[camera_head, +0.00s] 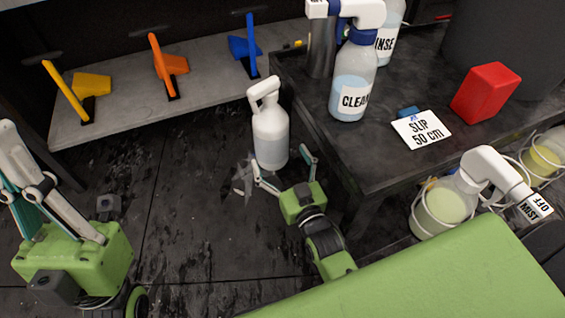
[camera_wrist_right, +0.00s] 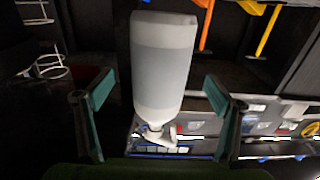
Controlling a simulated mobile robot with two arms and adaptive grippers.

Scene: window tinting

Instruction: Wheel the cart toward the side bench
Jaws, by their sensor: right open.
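The dark cart (camera_head: 395,165) is at the right of the head view, with bottles on its top. The grey side bench (camera_head: 205,100) runs along the back left, with a gap of dark floor beside the cart. My right gripper (camera_head: 283,164) is open near the cart's left edge; its open fingers also show in the wrist view (camera_wrist_right: 160,112). A white spray bottle (camera_head: 270,138) appears between its fingers, with no visible grip; it also shows in the wrist view (camera_wrist_right: 163,65). My left gripper (camera_head: 15,165) is at the left edge, away from the cart; its opening is unclear.
On the cart are a CLEAN bottle (camera_head: 351,85), a RINSE bottle (camera_head: 387,40), a red block (camera_head: 486,92) and a SLIP card (camera_head: 421,130). A MIST OFF bottle (camera_head: 442,207) sits in a wire ring at its side. Yellow, orange and blue tools stand on the bench. Stained floor (camera_head: 180,195) is open between.

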